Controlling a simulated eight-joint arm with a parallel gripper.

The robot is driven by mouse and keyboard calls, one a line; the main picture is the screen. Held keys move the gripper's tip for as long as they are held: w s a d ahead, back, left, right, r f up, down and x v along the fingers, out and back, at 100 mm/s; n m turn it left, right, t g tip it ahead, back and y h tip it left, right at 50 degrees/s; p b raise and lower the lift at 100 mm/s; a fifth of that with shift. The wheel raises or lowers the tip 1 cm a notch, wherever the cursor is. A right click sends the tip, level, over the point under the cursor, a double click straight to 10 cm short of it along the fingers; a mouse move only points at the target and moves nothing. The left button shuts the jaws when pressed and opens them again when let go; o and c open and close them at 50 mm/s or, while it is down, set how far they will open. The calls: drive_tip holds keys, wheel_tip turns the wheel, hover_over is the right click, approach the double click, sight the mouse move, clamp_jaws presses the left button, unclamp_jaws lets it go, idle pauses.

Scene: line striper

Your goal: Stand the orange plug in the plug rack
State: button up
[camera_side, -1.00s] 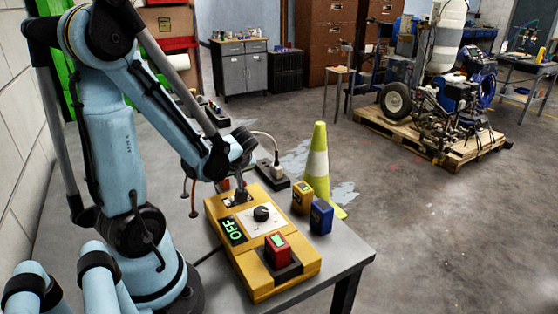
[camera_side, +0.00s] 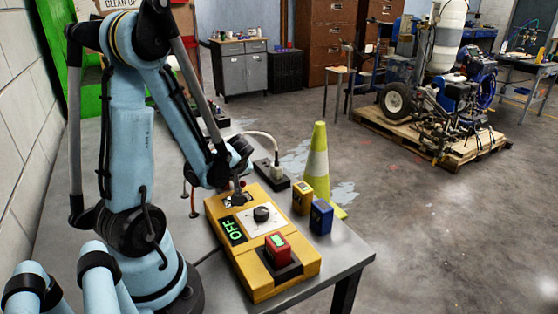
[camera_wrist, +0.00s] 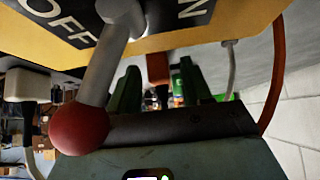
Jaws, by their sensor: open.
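My gripper (camera_side: 238,197) is open over the far end of the yellow control box, in the side view. Its jaws are small and dark there, and I cannot tell whether they touch the box. In the wrist view a lever with a red ball (camera_wrist: 80,129) crosses close to the camera. A black socket strip (camera_side: 272,174) with a white plug (camera_side: 277,171) lies behind the box; I cannot tell if this is the plug rack.
The yellow control box (camera_side: 250,268) has a lit OFF sign, a black knob (camera_side: 261,214) and a red block (camera_side: 277,248). A yellow block (camera_side: 302,197) and a blue block (camera_side: 321,217) stand to its right. A striped cone (camera_side: 317,160) stands behind them.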

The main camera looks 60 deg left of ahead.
drive_tip(key=shift+c, duration=0.2)
clamp_jaws()
drive_tip(key=shift+r, duration=0.8)
drive_tip(key=shift+r, duration=1.6)
drive_tip(key=w+a+r, duration=0.2)
drive_tip(key=w, duration=0.5)
drive_tip(key=w+a+r, duration=0.2)
drive_tip(key=w, duration=0.6)
drive_tip(key=shift+y, duration=0.3)
drive_tip(key=shift+f, duration=2.85)
